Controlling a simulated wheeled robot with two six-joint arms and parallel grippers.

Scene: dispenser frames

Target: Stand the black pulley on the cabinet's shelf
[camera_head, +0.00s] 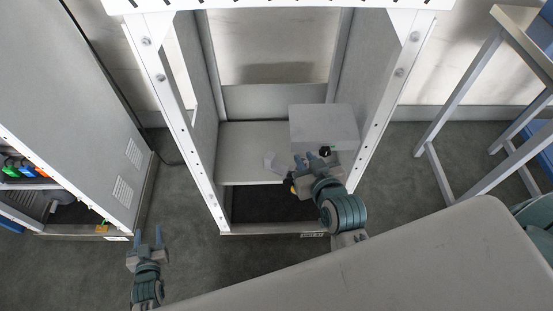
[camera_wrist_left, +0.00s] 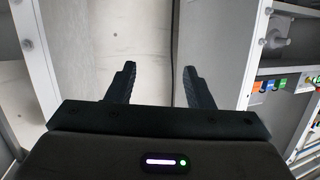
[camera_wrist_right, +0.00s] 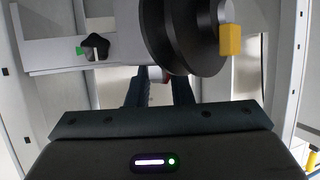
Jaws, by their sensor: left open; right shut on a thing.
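The black pulley (camera_wrist_right: 185,35) fills the top centre of the right wrist view, a round disc with a yellow block (camera_wrist_right: 230,40) beside its hub. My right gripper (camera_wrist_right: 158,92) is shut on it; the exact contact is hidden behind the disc. In the head view my right gripper (camera_head: 318,160) is inside the cabinet's front opening, over the shelf (camera_head: 245,150), and the pulley is mostly hidden. The gap between pulley and shelf cannot be told. My left gripper (camera_head: 148,245) is open and empty, low outside the cabinet; it also shows in the left wrist view (camera_wrist_left: 160,85).
A grey box (camera_head: 322,122) stands on the shelf's right side, close to my right gripper. The shelf's left side is clear. White posts (camera_head: 180,125) frame the opening. Another cabinet (camera_head: 70,110) stands left.

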